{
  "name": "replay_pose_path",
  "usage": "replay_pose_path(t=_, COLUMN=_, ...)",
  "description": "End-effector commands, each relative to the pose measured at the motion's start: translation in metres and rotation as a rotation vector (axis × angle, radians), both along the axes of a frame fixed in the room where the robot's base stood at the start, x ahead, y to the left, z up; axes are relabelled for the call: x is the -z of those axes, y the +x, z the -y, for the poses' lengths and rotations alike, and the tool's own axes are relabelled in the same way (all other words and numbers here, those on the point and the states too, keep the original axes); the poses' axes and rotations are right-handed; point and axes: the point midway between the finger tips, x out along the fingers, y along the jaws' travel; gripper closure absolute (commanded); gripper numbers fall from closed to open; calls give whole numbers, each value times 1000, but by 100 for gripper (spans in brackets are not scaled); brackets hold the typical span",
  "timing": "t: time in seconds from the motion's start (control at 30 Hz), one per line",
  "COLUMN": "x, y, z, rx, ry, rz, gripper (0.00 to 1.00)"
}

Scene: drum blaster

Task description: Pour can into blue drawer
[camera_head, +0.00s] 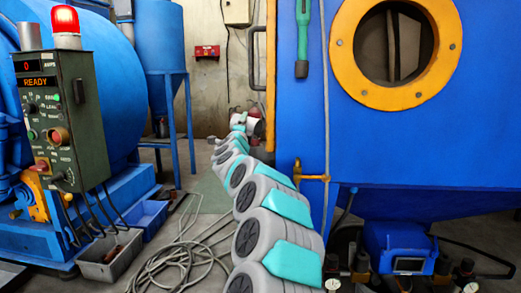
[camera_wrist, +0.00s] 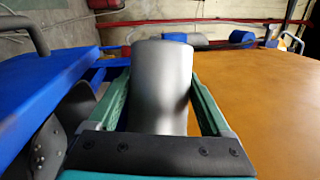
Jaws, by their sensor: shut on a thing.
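In the wrist view, my gripper (camera_wrist: 160,88) is shut on a smooth silver-grey can (camera_wrist: 162,65), with one green finger along each side. The can's far end and its contents are hidden. In the head view, my arm reaches far back, and the gripper is too small and too covered there to show its grip. A blue open bin (camera_head: 146,217) stands on the floor at left. A blue box-like unit (camera_head: 400,248) sits under the blue machine at right. I cannot tell which of these is the blue drawer.
A grey bin (camera_head: 110,258) with dark items stands beside the blue bin. A control box (camera_head: 65,125) with a red lamp is at left. Coiled cable (camera_head: 180,255) lies on the floor. In the wrist view, a wide orange-brown surface (camera_wrist: 255,85) lies right and a blue surface (camera_wrist: 40,80) left.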

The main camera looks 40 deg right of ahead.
Motion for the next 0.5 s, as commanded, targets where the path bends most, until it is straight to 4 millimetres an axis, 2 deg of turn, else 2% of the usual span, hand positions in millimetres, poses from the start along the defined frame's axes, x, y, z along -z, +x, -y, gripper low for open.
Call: replay_pose_path(t=0.5, x=-2, y=-1, z=0, rx=0, ry=11, rz=34, gripper=84)
